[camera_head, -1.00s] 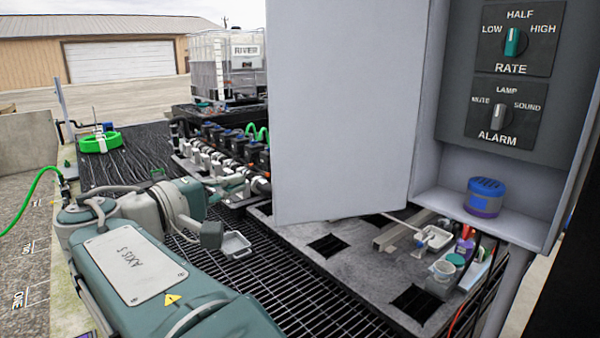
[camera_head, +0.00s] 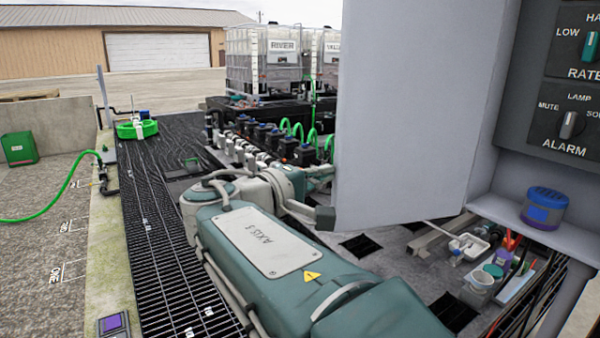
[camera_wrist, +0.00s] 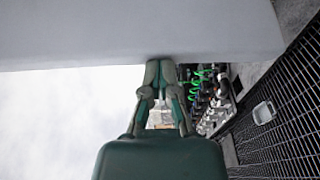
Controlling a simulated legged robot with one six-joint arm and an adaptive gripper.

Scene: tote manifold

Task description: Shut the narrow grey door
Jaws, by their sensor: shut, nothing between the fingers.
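The narrow grey door (camera_head: 410,120) is a tall plain panel standing open from the grey cabinet (camera_head: 510,165) in the head view. Its free edge points left, and the cabinet's dials show to its right. In the wrist view the door (camera_wrist: 130,30) fills the top as a broad pale surface. My gripper (camera_wrist: 160,63) is shut and empty, its fingertips at the door's lower border in that view; I cannot tell whether they touch. In the head view my arm reaches to the door's lower left corner, and the door seems to hide my fingertips.
A blue-lidded jar (camera_head: 543,208) stands on the cabinet's shelf. Several bottles and cups sit on the bench (camera_head: 400,240) below. A row of valves with green hoses (camera_head: 265,140) runs behind my arm.

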